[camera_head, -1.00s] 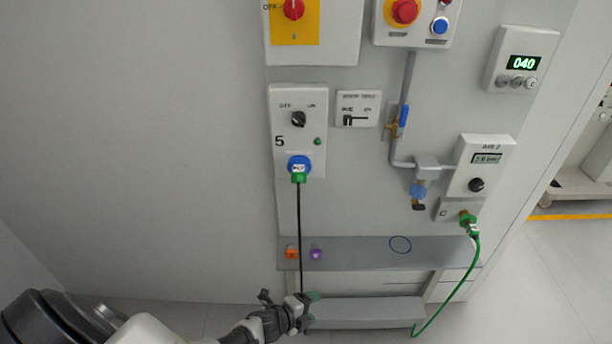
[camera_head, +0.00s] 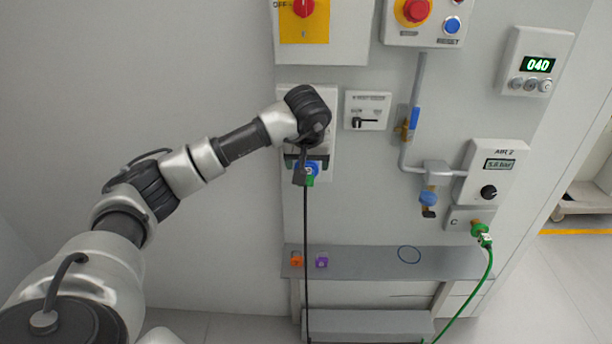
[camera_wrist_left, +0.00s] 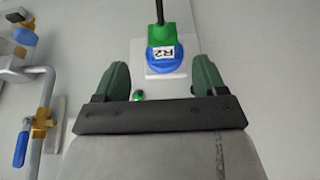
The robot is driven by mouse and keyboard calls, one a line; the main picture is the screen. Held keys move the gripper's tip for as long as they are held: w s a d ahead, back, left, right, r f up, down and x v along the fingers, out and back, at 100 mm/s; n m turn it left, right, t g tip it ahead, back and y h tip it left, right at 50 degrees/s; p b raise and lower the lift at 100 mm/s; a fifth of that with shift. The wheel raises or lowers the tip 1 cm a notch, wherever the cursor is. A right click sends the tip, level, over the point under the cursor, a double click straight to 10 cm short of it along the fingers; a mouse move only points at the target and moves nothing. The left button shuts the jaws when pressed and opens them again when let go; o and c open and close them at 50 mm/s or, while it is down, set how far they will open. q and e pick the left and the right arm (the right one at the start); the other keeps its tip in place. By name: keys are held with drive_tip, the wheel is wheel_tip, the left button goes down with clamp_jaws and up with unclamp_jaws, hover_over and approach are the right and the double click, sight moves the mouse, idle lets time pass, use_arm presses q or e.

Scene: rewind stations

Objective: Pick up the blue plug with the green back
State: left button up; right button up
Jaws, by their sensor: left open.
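The blue plug with the green back (camera_wrist_left: 166,62) sits in the wall box marked 5, with a white R2 label and a black cable from its green end. In the head view the plug (camera_head: 313,167) is partly hidden by my left gripper (camera_head: 303,170). In the left wrist view my left gripper (camera_wrist_left: 162,75) is open, with one green finger on each side. The plug shows centred between the fingertips and a little beyond them, with clear gaps on both sides. The fingers do not hold it. My right gripper is not in view.
The black cable (camera_head: 306,240) hangs past a grey ledge (camera_head: 355,262) with orange and purple caps. A grey pipe with a blue-handled valve (camera_head: 414,118) stands right of the box. A green plug (camera_head: 480,230) with a green hose is further right. The wall at left is bare.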

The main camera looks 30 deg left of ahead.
sight(307, 168)
use_arm(q)
drive_tip(key=shift+x, duration=1.05)
drive_tip(key=shift+w+a+f+p, duration=0.2)
drive_tip(key=shift+f+p, duration=0.25)
drive_tip(key=shift+f, duration=0.15)
drive_tip(key=p+x, duration=0.1)
drive_tip(key=x, duration=0.2)
drive_tip(key=shift+a+f, duration=0.15)
drive_tip(key=shift+f, duration=0.1)
drive_tip(key=shift+w+a+f, duration=0.1)
drive_tip(key=shift+f, duration=0.25)
drive_tip(key=shift+c, duration=0.3)
drive_tip(key=c, duration=1)
